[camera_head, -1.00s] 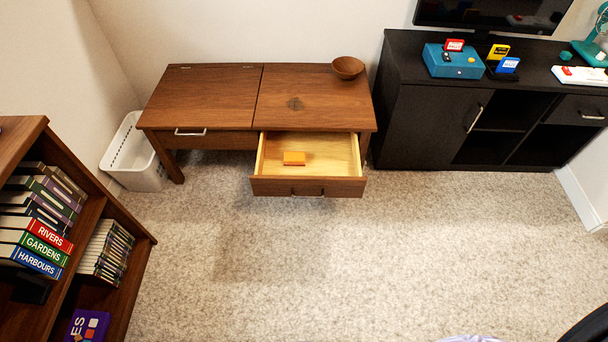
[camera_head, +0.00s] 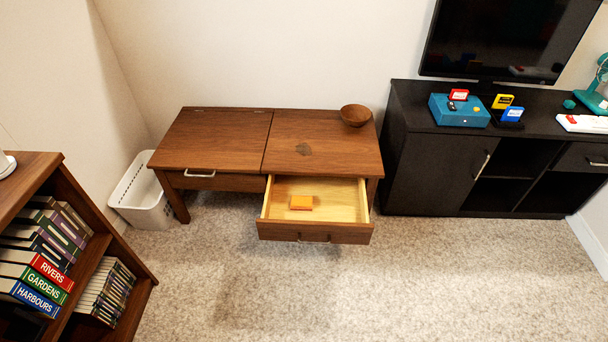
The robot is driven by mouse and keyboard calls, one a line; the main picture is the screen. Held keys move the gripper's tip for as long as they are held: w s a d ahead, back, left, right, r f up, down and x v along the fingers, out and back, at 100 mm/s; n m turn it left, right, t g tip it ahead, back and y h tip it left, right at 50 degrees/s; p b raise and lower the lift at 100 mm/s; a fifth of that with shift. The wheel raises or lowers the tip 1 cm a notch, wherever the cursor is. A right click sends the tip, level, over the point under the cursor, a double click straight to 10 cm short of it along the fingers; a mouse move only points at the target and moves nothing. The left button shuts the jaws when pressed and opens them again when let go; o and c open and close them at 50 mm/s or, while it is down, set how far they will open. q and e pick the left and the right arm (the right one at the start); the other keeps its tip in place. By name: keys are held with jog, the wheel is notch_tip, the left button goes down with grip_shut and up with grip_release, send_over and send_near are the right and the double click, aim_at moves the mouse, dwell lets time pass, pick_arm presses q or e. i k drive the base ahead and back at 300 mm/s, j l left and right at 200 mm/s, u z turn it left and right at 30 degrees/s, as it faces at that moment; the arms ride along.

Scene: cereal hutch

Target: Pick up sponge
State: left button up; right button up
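The sponge (camera_head: 301,202) is a small orange block lying in the pulled-out right drawer (camera_head: 340,213) of the low wooden table (camera_head: 219,137). The drawer has a pale wooden inside and holds nothing else that I can see. Neither of my grippers is in view.
A wooden bowl (camera_head: 355,115) stands on the table's back right corner. A white basket (camera_head: 141,193) is left of the table, a bookshelf (camera_head: 75,233) at left, and a black cabinet (camera_head: 433,165) with a TV at right. The carpet (camera_head: 380,285) in front is clear.

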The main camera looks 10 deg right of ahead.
aim_at(298, 203)
jog(key=i+j, duration=0.1)
jog(key=i, duration=0.55)
jog(key=i+j, duration=0.15)
jog(key=i, duration=0.5)
jog(key=l+z, duration=0.05)
